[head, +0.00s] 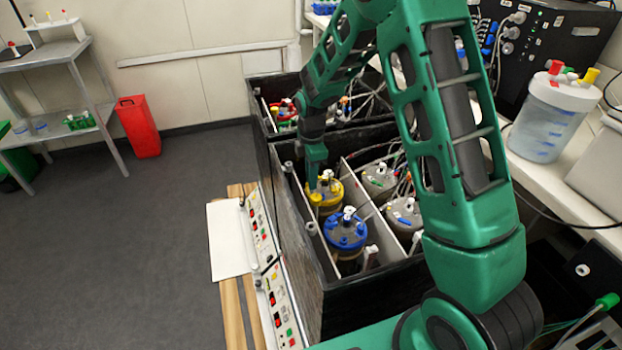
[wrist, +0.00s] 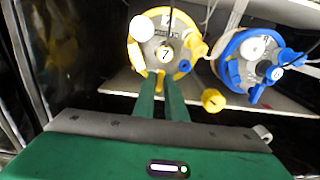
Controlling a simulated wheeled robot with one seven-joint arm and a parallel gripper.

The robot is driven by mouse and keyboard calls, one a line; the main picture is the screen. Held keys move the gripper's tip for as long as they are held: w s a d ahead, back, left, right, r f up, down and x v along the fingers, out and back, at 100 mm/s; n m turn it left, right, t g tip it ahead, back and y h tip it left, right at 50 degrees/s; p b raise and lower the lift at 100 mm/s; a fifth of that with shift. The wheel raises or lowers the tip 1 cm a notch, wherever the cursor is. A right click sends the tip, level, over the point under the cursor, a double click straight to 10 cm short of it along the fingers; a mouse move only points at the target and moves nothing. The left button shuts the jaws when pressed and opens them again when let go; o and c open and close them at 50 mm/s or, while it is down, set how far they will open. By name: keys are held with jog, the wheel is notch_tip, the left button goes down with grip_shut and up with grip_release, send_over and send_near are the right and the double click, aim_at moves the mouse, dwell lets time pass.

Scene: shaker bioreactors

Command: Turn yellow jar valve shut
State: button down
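The yellow-ringed jar (head: 325,193) stands in a compartment of the black shaker box, and its lid shows in the wrist view (wrist: 163,50) with a "7" label and a white cap. My gripper (head: 322,186) reaches down over this jar from above. In the wrist view, my gripper's green fingers (wrist: 161,80) are close together at the lid's near edge. A small yellow valve piece (wrist: 160,84) shows between the fingertips, and they appear closed on it. The fingers hide part of it, so its turn angle is unclear.
A blue-lidded jar (head: 346,232) stands right beside it. Grey-lidded jars (head: 380,180) with tubes fill the neighbouring compartment beyond a white divider. A yellow cap-like piece (wrist: 213,100) sits right of the fingers. The box's black wall (head: 300,275) rises around the jars.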

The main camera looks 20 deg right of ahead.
jog(key=shift+m, duration=0.3)
jog(key=m, duration=0.3)
jog(key=shift+m, duration=0.3)
jog(key=m, duration=0.4)
jog(key=shift+m, duration=0.3)
jog(key=m, duration=0.9)
dwell(0.4)
jog(key=c, duration=1.8)
grip_release()
